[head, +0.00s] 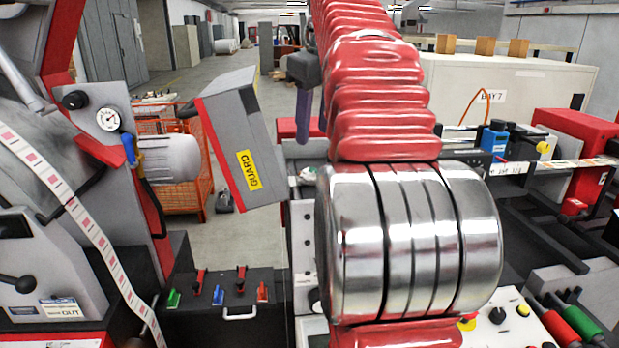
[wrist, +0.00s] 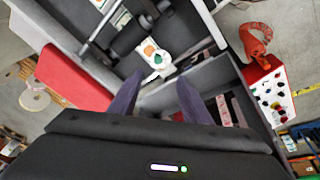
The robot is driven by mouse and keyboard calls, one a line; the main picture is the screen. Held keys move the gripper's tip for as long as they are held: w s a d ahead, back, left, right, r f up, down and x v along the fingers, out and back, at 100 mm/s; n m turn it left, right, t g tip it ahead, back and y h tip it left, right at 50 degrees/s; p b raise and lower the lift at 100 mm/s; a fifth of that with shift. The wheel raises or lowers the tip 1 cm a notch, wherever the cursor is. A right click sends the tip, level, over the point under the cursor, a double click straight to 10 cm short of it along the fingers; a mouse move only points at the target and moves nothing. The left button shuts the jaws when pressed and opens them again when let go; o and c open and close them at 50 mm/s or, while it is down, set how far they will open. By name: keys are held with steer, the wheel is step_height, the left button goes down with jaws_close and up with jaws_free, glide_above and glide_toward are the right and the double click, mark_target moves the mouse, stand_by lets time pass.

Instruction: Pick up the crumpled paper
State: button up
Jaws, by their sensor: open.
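The crumpled paper (wrist: 155,58) seems to be the small white piece with orange and green patches in the wrist view. It lies on a dark part of the machine, just beyond the fingertips. In the head view a small whitish crumpled shape (head: 307,175) shows below my gripper (head: 304,138), partly hidden by my arm. My gripper's purple fingers point down there. In the wrist view my gripper (wrist: 157,92) is open, its two fingers apart with nothing between them. The paper is roughly in line with the gap, and I see no contact.
A tilted grey guard panel (head: 243,140) stands left of my gripper. A lever box (head: 222,300) is below it. Grey machine walls surround the paper. A control box with buttons (wrist: 272,92) and a red hose (wrist: 257,42) are at right in the wrist view.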

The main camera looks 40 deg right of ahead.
glide_above(309, 170)
steer(key=s, duration=0.1)
steer(key=shift+s+a+f, duration=0.1)
steer(key=shift+a+f, duration=0.05)
steer(key=shift+f, duration=1.35)
steer(key=shift+s+a+f, duration=0.1)
steer(key=shift+a+f, duration=0.05)
steer(key=shift+f, duration=1.35)
steer(key=shift+x, duration=2.6)
steer(key=shift+s, duration=0.1)
steer(key=shift+c, duration=0.2)
steer(key=c, duration=0.6)
